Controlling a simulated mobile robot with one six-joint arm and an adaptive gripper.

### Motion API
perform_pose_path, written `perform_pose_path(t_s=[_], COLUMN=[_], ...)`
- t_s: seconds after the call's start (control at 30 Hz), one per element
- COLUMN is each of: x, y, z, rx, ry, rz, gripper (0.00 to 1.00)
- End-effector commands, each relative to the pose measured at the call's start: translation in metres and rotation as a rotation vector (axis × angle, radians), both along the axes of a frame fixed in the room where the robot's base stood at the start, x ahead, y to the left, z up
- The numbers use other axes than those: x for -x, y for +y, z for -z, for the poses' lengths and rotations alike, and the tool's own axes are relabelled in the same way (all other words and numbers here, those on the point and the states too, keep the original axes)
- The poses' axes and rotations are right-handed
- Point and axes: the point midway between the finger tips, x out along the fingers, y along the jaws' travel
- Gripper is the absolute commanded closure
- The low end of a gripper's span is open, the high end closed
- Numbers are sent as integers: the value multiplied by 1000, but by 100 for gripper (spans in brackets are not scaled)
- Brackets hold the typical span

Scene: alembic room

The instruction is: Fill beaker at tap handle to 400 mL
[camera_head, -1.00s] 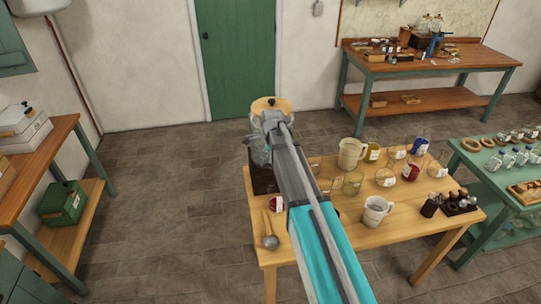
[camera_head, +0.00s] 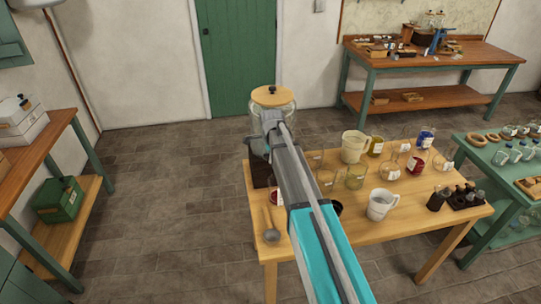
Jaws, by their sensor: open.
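A large glass jar with a wooden lid (camera_head: 272,95) stands at the far left end of the wooden table (camera_head: 345,235), on a dark stand (camera_head: 262,172). My arm covers much of the jar; no tap handle can be made out. My gripper (camera_head: 257,144) is open at the far end of my arm, in front of the jar; its fingers are mostly hidden. Clear glass beakers stand right of my arm, one (camera_head: 355,177) at mid-table and another (camera_head: 327,181) beside the arm. I cannot tell which beaker is meant, or see any water level.
A cream jug (camera_head: 354,147), a white jug (camera_head: 380,205) and several coloured jars crowd the table's right half. A ladle (camera_head: 271,235) lies at the left front. Dark bottles (camera_head: 465,198) stand at the right end. Open floor (camera_head: 170,190) lies left of the table.

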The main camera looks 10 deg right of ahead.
Motion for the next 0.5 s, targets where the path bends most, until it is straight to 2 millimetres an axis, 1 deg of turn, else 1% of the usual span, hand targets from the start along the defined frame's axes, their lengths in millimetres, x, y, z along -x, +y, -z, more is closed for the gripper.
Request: perform_pose_path(t_s=[0.33, 0.37, 0.5], x=[0, 0, 0], y=[0, 0, 0], z=[1, 1, 1], rx=[0, 0, 0], ry=[0, 0, 0], rz=[0, 0, 0], gripper=[33, 37, 63])
